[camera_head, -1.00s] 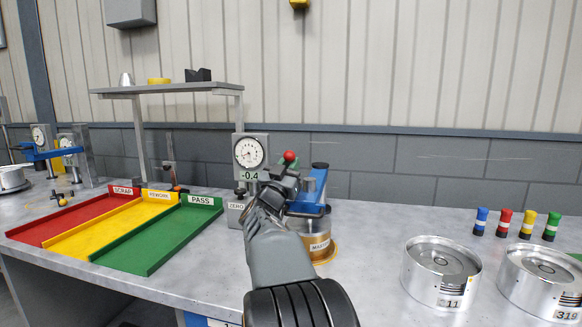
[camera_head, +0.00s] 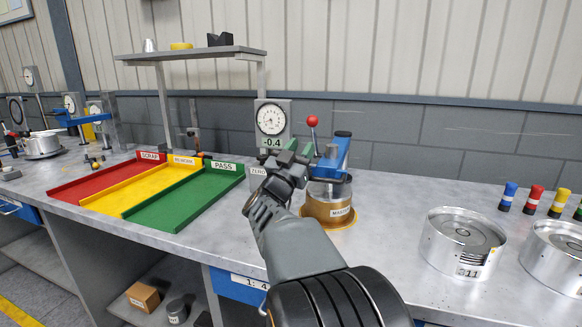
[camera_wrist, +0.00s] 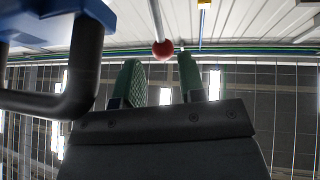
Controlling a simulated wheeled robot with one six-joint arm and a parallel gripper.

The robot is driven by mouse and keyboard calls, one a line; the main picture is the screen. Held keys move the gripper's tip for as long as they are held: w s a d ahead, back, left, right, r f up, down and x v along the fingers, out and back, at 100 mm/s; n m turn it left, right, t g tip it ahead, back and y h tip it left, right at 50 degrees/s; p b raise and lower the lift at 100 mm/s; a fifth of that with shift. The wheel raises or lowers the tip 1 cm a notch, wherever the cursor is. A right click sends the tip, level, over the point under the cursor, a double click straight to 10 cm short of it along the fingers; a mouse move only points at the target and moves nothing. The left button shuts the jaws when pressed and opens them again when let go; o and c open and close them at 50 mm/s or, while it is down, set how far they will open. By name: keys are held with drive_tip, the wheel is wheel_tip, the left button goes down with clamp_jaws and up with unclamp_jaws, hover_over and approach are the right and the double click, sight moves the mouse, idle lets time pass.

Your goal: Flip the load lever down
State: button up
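The load lever is a thin rod with a red ball knob (camera_head: 312,121), standing up beside the dial gauge (camera_head: 271,118), whose display reads -0.4. Below it, a blue clamp (camera_head: 335,156) with a black top stands over a brass-coloured master piece (camera_head: 330,205). My gripper (camera_head: 291,154) is left of and below the red knob. In the wrist view my gripper (camera_wrist: 160,78) is open, its two green-padded fingers apart and empty. The red knob (camera_wrist: 163,48) shows between the fingertips in the picture, seemingly beyond them. Contact is not visible.
Red, yellow and green trays (camera_head: 190,200) lie to the left. A grey shelf (camera_head: 190,54) stands behind them. Metal pistons (camera_head: 462,240) and coloured cylinders (camera_head: 508,197) are at the right. A blue part with a black bar (camera_wrist: 75,75) is close at left in the wrist view.

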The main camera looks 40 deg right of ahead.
drive_tip(key=v, duration=0.6)
drive_tip(key=shift+c, duration=0.4)
